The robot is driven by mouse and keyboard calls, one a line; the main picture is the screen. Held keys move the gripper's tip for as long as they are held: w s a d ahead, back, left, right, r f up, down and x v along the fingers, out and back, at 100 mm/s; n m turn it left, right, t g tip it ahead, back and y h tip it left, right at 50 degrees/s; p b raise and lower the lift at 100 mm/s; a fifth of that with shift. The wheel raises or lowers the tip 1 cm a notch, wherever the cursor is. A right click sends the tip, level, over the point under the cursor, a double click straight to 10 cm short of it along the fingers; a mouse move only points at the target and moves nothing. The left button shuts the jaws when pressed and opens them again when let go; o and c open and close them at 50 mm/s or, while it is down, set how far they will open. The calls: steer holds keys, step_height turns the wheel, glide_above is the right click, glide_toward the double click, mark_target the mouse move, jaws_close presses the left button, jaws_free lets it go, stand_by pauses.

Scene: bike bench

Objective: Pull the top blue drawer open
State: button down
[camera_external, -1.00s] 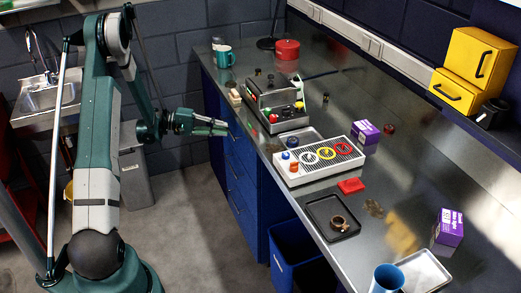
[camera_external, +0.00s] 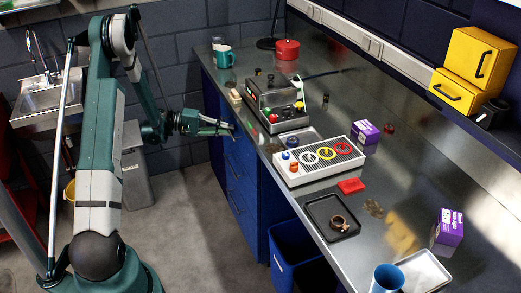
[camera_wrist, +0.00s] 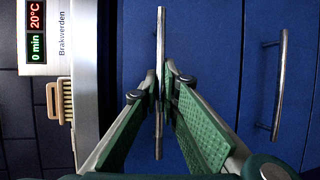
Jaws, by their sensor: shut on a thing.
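The top blue drawer (camera_wrist: 200,28) is the uppermost front under the metal bench, and its front looks flush with the cabinet. Its silver bar handle (camera_wrist: 160,35) runs between my fingers in the wrist view. My gripper (camera_wrist: 162,80) is shut on this handle, with a green-padded finger on each side. In the external view my gripper (camera_external: 230,127) is at the drawer front, just under the bench edge, and hides the handle there.
A second blue drawer with a silver handle (camera_wrist: 279,85) is beneath the top one. The metal bench top (camera_external: 345,105) overhangs close by, with a brush (camera_external: 235,96) and a machine (camera_external: 277,105) near its edge. The floor (camera_external: 195,215) before the drawers is clear.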

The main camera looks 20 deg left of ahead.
steer(key=s+a+b, duration=0.3)
steer(key=s+a, duration=1.9)
steer(key=c, duration=2.9)
jaws_free()
steer(key=shift+o, duration=0.2)
steer(key=shift+r, duration=0.1)
